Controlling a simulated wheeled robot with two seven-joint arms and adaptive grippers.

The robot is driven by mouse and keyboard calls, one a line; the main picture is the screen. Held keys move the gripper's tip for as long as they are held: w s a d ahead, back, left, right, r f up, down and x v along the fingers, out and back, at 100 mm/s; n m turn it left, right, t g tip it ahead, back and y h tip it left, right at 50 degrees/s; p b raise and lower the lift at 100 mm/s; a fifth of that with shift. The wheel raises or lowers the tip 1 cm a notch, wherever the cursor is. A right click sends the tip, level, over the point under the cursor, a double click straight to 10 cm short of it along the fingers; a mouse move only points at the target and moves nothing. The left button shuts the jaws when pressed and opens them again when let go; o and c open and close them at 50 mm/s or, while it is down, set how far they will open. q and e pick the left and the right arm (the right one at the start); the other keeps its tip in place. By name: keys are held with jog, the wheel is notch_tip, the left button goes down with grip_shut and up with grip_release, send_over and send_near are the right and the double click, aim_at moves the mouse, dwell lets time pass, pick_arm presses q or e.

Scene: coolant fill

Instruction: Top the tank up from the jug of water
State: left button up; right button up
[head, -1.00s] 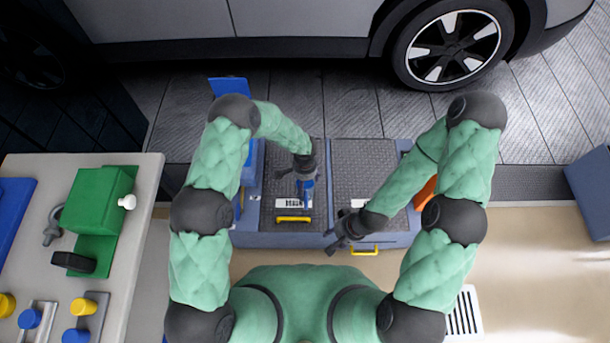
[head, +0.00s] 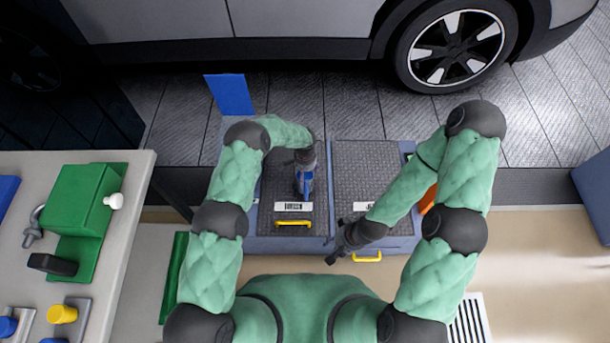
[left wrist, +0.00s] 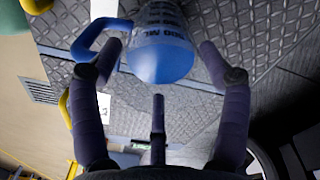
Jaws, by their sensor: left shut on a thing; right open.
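My left gripper (head: 304,160) is shut on the blue jug (head: 303,184), above the left dark ribbed lid of the low chest. My right gripper (head: 340,246) is open and empty at the chest's front edge, near the middle. I cannot pick out the tank for sure in either view.
The chest has two ribbed lids with labels and yellow handles (head: 293,223). An orange thing (head: 428,197) is partly hidden behind my right arm. A bench (head: 128,225) with a green device (head: 85,205) stands at left. A parked car (head: 300,30) is behind.

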pick_arm(q)
jog(key=shift+w+f, duration=0.1)
jog(key=shift+f, duration=0.3)
jog(key=o, duration=1.7)
jog(key=shift+f, duration=0.1)
jog(key=shift+f, duration=0.1)
jog(key=r+p, duration=0.1)
jog(key=r, duration=0.2)
jog(key=r+p, duration=0.2)
jog(key=r, duration=0.2)
jog(key=s+r+p, duration=0.1)
jog(key=r+p, duration=0.1)
jog(key=r, duration=0.1)
jog(key=shift+d+r, duration=0.1)
jog(key=shift+r, duration=0.25)
jog(key=s+a+r+n+h, duration=0.1)
jog(key=s+a+n, duration=0.2)
jog(key=s, duration=0.7)
jog(key=s+a+r+n+h, duration=0.1)
jog(key=s+a+n, duration=0.2)
jog(key=s, duration=0.7)
jog(key=s+a+r+n+h, duration=0.1)
jog(key=s+a+n, duration=0.3)
jog(key=s, duration=0.6)
jog(key=shift+s+n+h, duration=0.35)
jog(key=shift+n+h, duration=0.15)
jog(key=shift+n, duration=0.2)
